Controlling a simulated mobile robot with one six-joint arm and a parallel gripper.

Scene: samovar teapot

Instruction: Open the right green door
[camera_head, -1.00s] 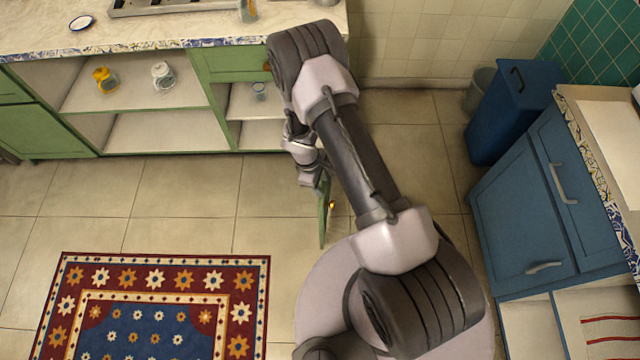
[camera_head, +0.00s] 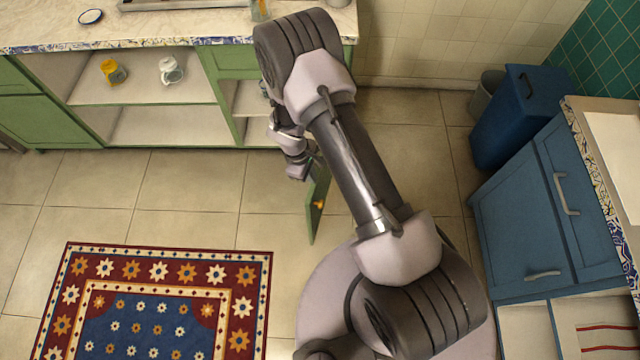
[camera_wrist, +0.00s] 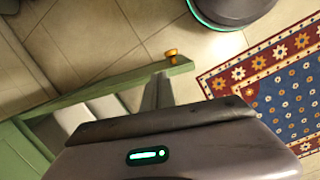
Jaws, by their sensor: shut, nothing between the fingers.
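The right green door (camera_head: 315,205) stands swung out from the counter, its free end pointing towards my base. Its small orange knob (camera_head: 319,204) is on the right-hand face. In the wrist view the door (camera_wrist: 100,90) runs as a green slab across the picture, with the knob (camera_wrist: 172,55) on its far side. My gripper (camera_wrist: 157,90) is shut and empty at the door's side opposite the knob, close to its free end; whether it touches cannot be told. In the head view my gripper (camera_head: 299,170) is left of the door. My arm hides the hinge.
The green counter (camera_head: 200,45) has open shelves with a yellow jar (camera_head: 113,72) and a white jar (camera_head: 170,71). Blue cabinets (camera_head: 545,215) and a blue bin (camera_head: 513,115) stand at the right. A patterned rug (camera_head: 160,300) lies left; tiled floor between is clear.

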